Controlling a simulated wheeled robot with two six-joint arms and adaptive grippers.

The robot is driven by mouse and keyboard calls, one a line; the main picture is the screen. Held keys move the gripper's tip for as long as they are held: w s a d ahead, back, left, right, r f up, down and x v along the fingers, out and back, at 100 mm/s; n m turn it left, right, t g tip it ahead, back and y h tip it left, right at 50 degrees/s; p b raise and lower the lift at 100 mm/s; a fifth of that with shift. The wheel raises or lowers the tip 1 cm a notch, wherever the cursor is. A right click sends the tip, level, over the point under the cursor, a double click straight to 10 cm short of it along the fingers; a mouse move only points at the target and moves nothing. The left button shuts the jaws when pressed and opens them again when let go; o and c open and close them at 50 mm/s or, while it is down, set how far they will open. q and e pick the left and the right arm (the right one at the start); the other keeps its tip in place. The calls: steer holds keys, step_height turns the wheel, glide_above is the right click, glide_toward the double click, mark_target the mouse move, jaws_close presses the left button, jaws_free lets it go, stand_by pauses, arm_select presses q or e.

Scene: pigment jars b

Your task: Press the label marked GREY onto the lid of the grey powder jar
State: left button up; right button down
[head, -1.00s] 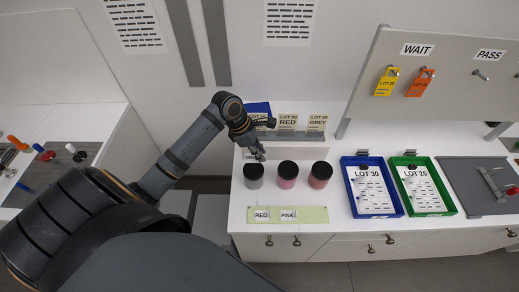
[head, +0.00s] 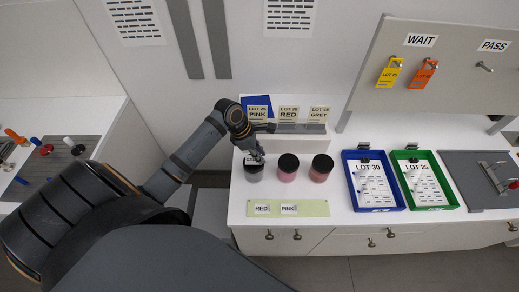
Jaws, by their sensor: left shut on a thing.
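The grey powder jar (head: 253,175) stands leftmost of three dark-lidded jars on the white counter. My left gripper (head: 257,156) is at its lid, shut on the small white GREY label (head: 250,161). The label lies at the top of the lid, partly hidden by the fingers. I cannot tell whether it touches the lid or is just above it. My right gripper is not in view.
A pink powder jar (head: 287,175) and a red powder jar (head: 320,175) stand close to the right. A pale green strip (head: 315,208) with RED and PINK labels lies in front. Lot cards (head: 289,112) stand behind. Blue (head: 348,183) and green (head: 407,185) trays are further right.

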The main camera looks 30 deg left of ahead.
arm_select(q)
steer(key=shift+f, duration=0.6)
stand_by(0.7)
steer(key=o, duration=0.8)
steer(key=shift+c, duration=0.2)
steer(key=shift+r+p, duration=0.65)
steer(key=shift+r, duration=2.35)
